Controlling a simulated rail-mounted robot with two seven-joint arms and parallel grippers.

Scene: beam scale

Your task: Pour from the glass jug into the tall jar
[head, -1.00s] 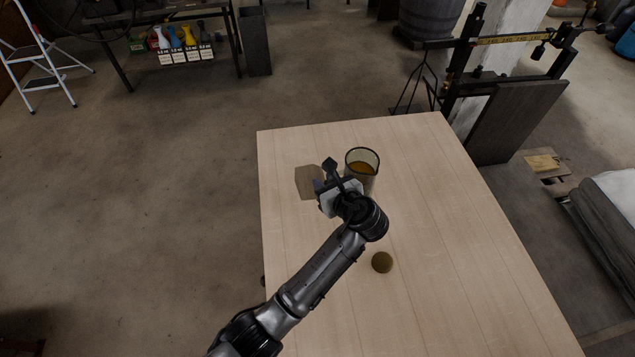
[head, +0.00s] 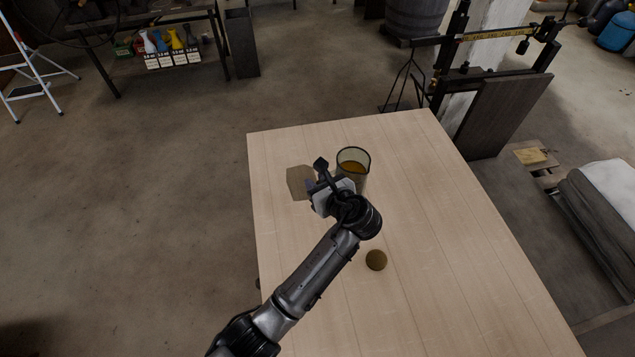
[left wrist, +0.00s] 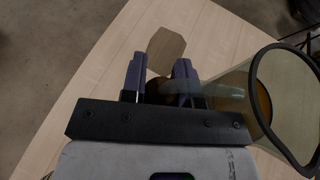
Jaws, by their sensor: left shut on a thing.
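The glass jug (head: 353,168) is a clear vessel with a dark rim and amber liquid inside, over the far part of the table. My left gripper (head: 322,178) is close against its left side. In the left wrist view the jug (left wrist: 285,85) fills the right side, its open mouth in sight. There the gripper's two fingers (left wrist: 160,80) are shut on a dark part between them, which looks like the jug's handle; the grip is mostly hidden. I cannot make out a separate tall jar. My right gripper is not in view.
A brown flat angular patch (head: 298,184) lies on the pale wooden table (head: 440,230), left of the gripper. A small round brown thing (head: 376,260) is nearer. The table's right side is clear. A beam scale (head: 490,75) stands beyond the far right corner.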

